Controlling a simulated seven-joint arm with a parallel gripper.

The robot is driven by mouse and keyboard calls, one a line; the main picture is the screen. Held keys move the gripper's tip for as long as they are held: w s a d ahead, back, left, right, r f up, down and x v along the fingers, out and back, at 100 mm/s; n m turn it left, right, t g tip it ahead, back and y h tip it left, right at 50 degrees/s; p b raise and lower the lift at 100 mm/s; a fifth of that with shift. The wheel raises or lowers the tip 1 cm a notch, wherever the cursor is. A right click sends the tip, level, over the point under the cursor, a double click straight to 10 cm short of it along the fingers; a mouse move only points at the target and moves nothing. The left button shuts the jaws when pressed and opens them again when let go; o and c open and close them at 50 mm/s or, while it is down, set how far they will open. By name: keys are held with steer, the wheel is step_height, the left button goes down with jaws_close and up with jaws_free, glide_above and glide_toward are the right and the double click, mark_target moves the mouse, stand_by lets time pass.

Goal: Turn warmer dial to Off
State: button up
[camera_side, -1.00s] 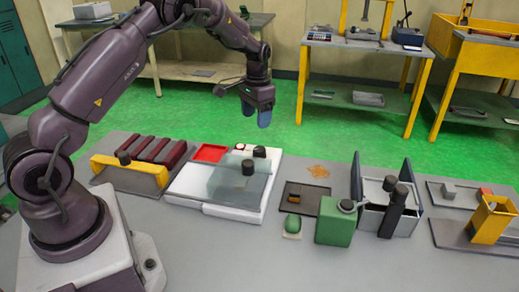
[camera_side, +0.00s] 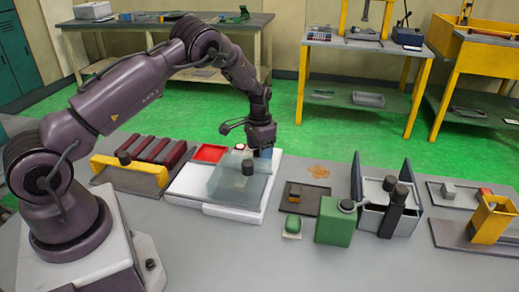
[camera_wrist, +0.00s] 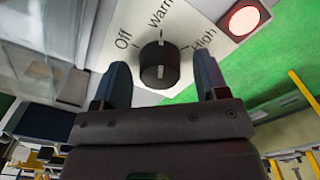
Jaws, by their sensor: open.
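The warmer dial (camera_wrist: 159,66) is a black round knob on a white panel (camera_wrist: 175,22) in the wrist view, with the labels Off, Warm and High around it. A white tick shows at its Warm side; I cannot tell for sure where its own pointer aims. My gripper (camera_wrist: 162,82) is open, with one blue finger on each side of the dial; contact is not clear. In the side view my gripper (camera_side: 263,152) is low over the back right of the white warmer (camera_side: 232,212) and hides the dial.
A lit red lamp (camera_wrist: 244,20) is beside the dial. A translucent cover (camera_side: 228,185) with a black knob (camera_side: 248,167) stands in front of my gripper. A red tray (camera_side: 210,153) lies to the left. A dark tray (camera_side: 312,206) and green container (camera_side: 335,225) stand to the right.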

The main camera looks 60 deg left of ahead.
steer(key=shift+f, duration=0.15)
steer(key=c, duration=0.9)
steer(key=shift+n, duration=0.3)
steer(key=n, duration=0.5)
steer(key=shift+n, duration=0.3)
steer(key=n, duration=0.5)
steer(key=shift+n, duration=0.3)
steer(key=o, duration=0.9)
